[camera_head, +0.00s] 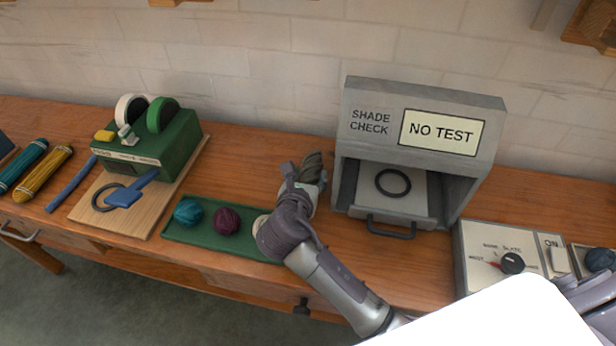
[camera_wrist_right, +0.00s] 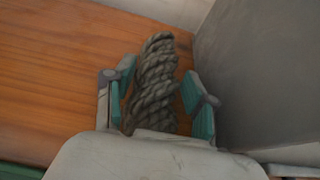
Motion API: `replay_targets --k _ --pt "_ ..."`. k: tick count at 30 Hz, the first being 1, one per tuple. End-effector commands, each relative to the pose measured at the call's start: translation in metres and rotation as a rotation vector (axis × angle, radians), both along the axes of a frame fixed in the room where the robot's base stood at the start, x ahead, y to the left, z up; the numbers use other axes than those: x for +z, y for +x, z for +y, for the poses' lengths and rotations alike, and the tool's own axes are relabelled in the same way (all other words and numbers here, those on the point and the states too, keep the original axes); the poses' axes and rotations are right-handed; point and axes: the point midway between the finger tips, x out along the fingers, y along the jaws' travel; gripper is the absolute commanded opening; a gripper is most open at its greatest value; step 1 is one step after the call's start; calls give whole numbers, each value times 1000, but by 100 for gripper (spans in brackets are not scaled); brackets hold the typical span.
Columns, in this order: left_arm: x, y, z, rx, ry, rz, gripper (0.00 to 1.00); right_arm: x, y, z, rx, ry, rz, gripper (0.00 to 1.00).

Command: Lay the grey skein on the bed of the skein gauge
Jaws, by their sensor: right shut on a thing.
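The grey skein (camera_head: 314,165) is a dark, twisted rope-like bundle. My right gripper (camera_head: 307,178) is shut on it, left of the grey box. In the right wrist view the skein (camera_wrist_right: 153,85) stands lengthwise between the teal-padded fingers of the gripper (camera_wrist_right: 161,88). Its lower end is hidden by my gripper. The grey box (camera_head: 420,98) reads SHADE CHECK and NO TEST. Its light bed (camera_head: 415,208) bears a dark ring (camera_head: 393,182) and has a handle in front; no skein lies on it. My left gripper is not in view.
A green mat (camera_head: 185,235) holds teal (camera_head: 187,211) and purple (camera_head: 227,220) balls. A control panel (camera_head: 485,262) is at right. Teal and yellow skeins (camera_head: 45,172) lie far left.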

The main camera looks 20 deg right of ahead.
Motion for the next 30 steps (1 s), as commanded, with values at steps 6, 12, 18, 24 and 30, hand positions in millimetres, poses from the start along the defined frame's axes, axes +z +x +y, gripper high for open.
replay_targets --k 6,12,18,24,30 --pt "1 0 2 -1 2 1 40 1 0 0 0 -1 -1 21" --pt "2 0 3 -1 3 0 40 -1 0 0 0 0 -1 77" --pt "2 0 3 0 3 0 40 -1 0 0 0 1 0 80" --pt "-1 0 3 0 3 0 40 2 0 1 0 2 -3 80" --pt "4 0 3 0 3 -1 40 14 -24 16 2 4 -1 80"
